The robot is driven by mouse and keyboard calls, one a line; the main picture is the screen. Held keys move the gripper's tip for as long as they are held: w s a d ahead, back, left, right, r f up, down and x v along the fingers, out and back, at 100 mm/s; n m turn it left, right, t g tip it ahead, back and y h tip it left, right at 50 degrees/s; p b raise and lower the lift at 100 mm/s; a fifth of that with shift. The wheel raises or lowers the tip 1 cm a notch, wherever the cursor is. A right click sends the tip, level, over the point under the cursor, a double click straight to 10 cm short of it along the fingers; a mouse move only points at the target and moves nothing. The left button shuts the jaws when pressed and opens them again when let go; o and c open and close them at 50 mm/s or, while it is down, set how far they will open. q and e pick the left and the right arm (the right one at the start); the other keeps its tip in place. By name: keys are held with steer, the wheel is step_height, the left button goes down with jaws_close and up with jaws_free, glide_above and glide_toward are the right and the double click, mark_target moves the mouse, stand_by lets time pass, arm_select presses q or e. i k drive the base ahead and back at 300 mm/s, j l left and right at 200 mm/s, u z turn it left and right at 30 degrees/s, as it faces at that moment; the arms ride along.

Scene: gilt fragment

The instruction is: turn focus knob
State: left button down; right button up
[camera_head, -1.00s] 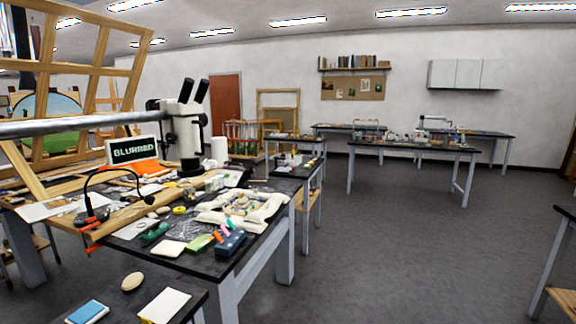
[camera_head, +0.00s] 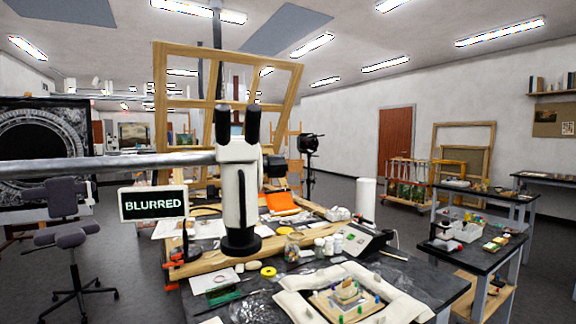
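A white microscope (camera_head: 238,185) with two black eyepieces (camera_head: 252,125) stands in the middle of the camera_head view, over the cluttered workbench. A long grey metal boom arm (camera_head: 110,164) runs to it from the left edge. A small screen (camera_head: 153,203) reading "BLURRED" is left of the microscope. A dark knob-like part (camera_head: 272,166) shows at the right side of the microscope head; I cannot tell whether it is the focus knob. Neither of my grippers is in view.
The black-topped bench (camera_head: 415,278) holds a padded tray with a gilt fragment (camera_head: 347,292), jars (camera_head: 292,247), a white device (camera_head: 352,240) and a white cylinder (camera_head: 365,200). A wooden frame (camera_head: 172,100) rises behind. A chair (camera_head: 66,240) stands left. Floor shows between the benches.

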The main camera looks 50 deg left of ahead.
mark_target(275, 167)
steer(key=i+u, duration=0.25)
steer(key=u, duration=0.2)
steer(key=i+u, duration=0.25)
steer(key=u, duration=0.15)
steer(key=i+l+u, duration=0.15)
steer(key=u, duration=0.3)
steer(key=i+l+u, duration=0.25)
steer(key=u, duration=0.2)
steer(key=i+l+u, duration=0.2)
steer(key=u, duration=0.2)
steer(key=i+l+u, duration=0.2)
steer(key=l+u, duration=0.25)
steer(key=i, duration=0.05)
